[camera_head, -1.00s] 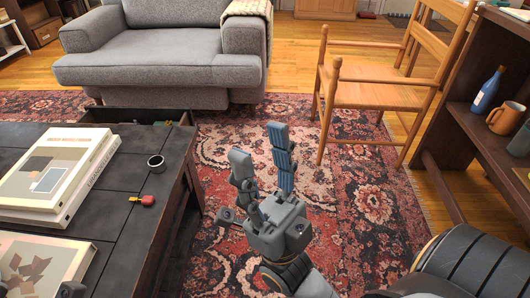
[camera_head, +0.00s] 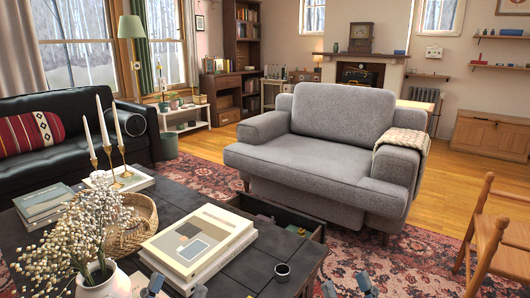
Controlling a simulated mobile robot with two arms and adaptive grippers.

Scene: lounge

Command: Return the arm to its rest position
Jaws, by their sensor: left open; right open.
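My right gripper (camera_head: 346,287) shows only as two blue-grey fingertips at the bottom edge, to the right of the dark coffee table (camera_head: 245,275). The fingertips are apart with nothing between them. My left gripper (camera_head: 178,288) shows as two fingertips at the bottom edge, in front of the stacked books (camera_head: 205,250) on the table. They are also apart, and no object shows between them. The rest of both grippers and both arms is below the picture.
The table bears a small dark cup (camera_head: 282,272), a flower vase (camera_head: 97,282), a wicker basket (camera_head: 130,235) and candles (camera_head: 104,125). Its drawer (camera_head: 290,220) is open at the far side. A grey armchair (camera_head: 320,165) and wooden chair (camera_head: 492,245) stand beyond; rug shows between.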

